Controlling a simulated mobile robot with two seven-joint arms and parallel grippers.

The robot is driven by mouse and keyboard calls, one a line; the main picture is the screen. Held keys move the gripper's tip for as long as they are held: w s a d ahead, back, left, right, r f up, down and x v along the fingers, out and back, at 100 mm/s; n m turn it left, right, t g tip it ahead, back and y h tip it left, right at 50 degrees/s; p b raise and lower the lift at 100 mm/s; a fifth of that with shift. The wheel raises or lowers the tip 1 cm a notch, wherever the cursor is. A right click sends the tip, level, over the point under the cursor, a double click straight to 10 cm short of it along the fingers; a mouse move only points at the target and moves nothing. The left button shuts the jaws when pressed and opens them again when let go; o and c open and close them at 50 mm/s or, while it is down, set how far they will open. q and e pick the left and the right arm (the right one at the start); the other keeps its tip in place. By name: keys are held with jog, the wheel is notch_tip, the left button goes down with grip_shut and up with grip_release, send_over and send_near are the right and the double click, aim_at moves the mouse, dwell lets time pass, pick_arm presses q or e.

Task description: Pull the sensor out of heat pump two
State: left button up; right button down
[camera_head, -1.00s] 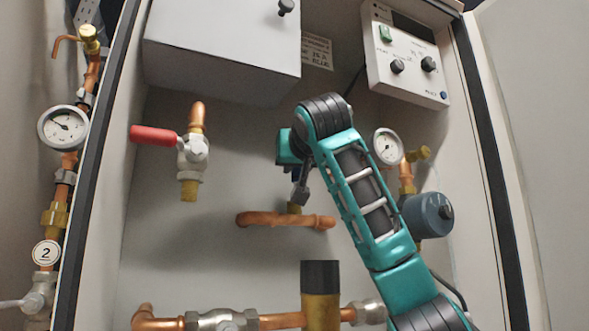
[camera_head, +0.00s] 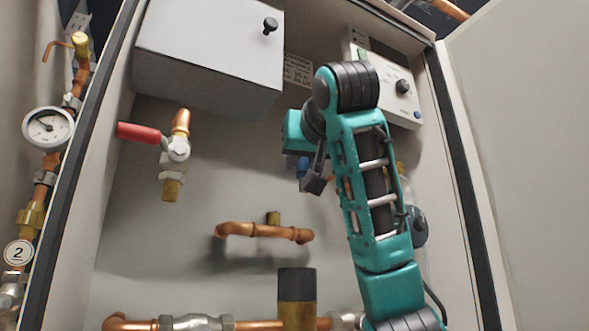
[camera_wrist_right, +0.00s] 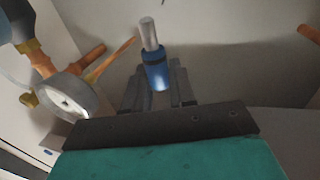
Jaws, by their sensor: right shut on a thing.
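The sensor, a blue body with a bare metal probe, is between the fingers of my right gripper (camera_head: 309,178). In the right wrist view the sensor (camera_wrist_right: 155,68) stands out beyond the fingertips with its whole probe showing. In the head view only a little of the blue sensor (camera_head: 303,167) shows beside the fingers. My right gripper is shut on it, above and apart from the brass socket (camera_head: 273,217) on the short copper pipe (camera_head: 262,231). The round label "2" (camera_head: 18,252) is on the pipework at left. My left gripper is not in view.
A red-handled valve (camera_head: 140,133) is at left in the cabinet. A grey box (camera_head: 210,45) and control panel (camera_head: 395,88) are above. A lower pipe carries a dark-capped brass part (camera_head: 297,284). A gauge (camera_wrist_right: 72,95) is close at left in the wrist view.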

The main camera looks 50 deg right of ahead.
jog(key=s+b, duration=0.1)
jog(key=s, duration=0.1)
jog(key=s+a+b, duration=0.1)
jog(key=s, duration=0.1)
jog(key=shift+s+a, duration=0.2)
jog(key=shift+s, duration=0.1)
